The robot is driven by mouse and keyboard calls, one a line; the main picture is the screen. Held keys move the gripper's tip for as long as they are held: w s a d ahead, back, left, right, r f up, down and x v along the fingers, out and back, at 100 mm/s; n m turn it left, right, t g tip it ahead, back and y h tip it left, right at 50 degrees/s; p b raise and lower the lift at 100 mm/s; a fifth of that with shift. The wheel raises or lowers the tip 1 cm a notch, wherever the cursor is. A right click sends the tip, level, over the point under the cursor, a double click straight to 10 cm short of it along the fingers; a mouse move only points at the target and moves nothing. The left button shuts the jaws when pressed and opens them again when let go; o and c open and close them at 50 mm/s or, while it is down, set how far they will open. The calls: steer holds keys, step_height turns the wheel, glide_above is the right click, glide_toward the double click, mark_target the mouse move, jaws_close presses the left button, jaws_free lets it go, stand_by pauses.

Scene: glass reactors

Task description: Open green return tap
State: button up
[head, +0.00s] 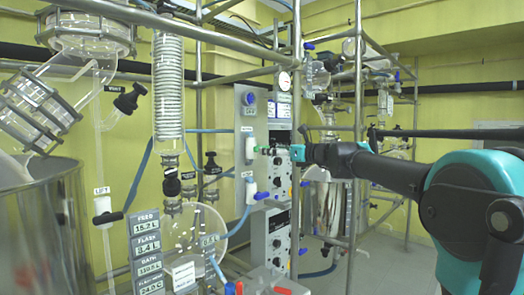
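The green return tap (264,150) is a small green handle on the right side of a white valve body (250,147), on a grey upright panel in the middle of the head view. My gripper (280,151) is at the end of my arm, which reaches in from the right. Its tip is level with the green handle and very close to it. I cannot tell whether it touches the handle. The fingers are too small and dark to tell whether they are open or shut.
A blue-handled tap (262,196) sits just below on the same grey panel (245,117). Metal frame poles (296,60) stand close by my arm. A glass coil column (168,90), a steel vessel (45,230) and readout plates (147,245) stand to the left.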

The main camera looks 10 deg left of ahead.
steer(key=x, duration=0.6)
steer(key=c, duration=1.2)
